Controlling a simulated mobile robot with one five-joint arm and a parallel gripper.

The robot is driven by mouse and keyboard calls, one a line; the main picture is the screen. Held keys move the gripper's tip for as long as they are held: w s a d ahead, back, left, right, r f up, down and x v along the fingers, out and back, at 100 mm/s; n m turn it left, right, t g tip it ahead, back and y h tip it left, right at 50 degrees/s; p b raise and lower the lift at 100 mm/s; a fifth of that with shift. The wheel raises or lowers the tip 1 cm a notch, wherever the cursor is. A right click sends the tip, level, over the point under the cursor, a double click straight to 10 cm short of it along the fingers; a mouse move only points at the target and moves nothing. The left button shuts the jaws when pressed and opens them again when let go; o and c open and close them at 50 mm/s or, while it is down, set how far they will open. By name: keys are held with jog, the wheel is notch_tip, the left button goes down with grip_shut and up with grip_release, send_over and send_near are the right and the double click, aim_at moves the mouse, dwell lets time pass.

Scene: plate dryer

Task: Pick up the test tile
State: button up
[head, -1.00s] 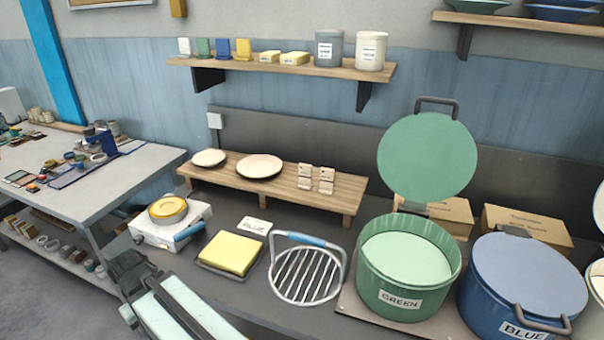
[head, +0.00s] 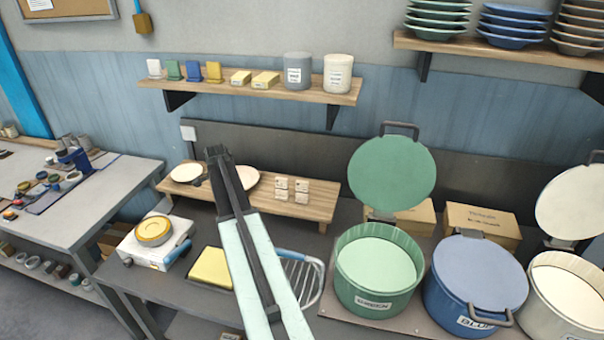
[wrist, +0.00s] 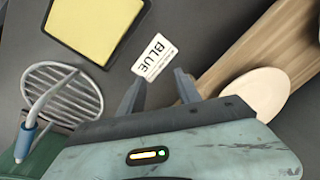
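Small pale tiles with dark spots (head: 291,190) stand at the right part of the low wooden bench (head: 322,207); I cannot tell which is the test tile. My gripper (head: 218,152) reaches up in front of the bench, left of these tiles, and partly covers the right plate (head: 246,178). In the wrist view my gripper (wrist: 158,84) is open and empty, its two fingers apart. A white card reading BLUE (wrist: 155,57) lies on the counter beyond the fingertips. The pale tiles do not show in the wrist view.
A wire rack with a blue handle (head: 304,275) and a yellow slab (head: 211,268) lie on the counter. Green (head: 375,293) and blue (head: 452,301) tubs stand at right. Coloured tiles (head: 192,71) stand on the upper shelf (head: 300,92). A white scale (head: 137,251) stands left.

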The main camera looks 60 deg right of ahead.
jog(key=s+d+r+m+p, duration=0.1)
jog(key=s+d+r+m, duration=0.1)
jog(key=d, duration=0.5)
jog(key=s+d+r+m+p, duration=0.1)
jog(key=s+d+r+m, duration=0.1)
jog(key=d, duration=0.5)
jog(key=s+d+r+m+p, duration=0.1)
jog(key=s+d+r+m, duration=0.1)
jog(key=s+d+m, duration=0.2)
jog(key=shift+s+d+m+p, duration=0.2)
jog(key=shift+d+m+p, duration=0.2)
jog(key=shift+d, duration=1.25)
jog(key=m+y, duration=0.1)
jog(key=m, duration=0.1)
send_over(302, 198)
jog(key=d, duration=0.1)
jog(key=shift+w+f+g, duration=0.1)
jog(key=shift+f+g, duration=0.3)
jog(key=f+b, duration=0.8)
jog(key=shift+w+a+f+b, duration=0.1)
jog(key=shift+w+a+b, duration=0.1)
jog(key=shift+b, duration=0.1)
jog(key=shift+r, duration=0.2)
grip_shut()
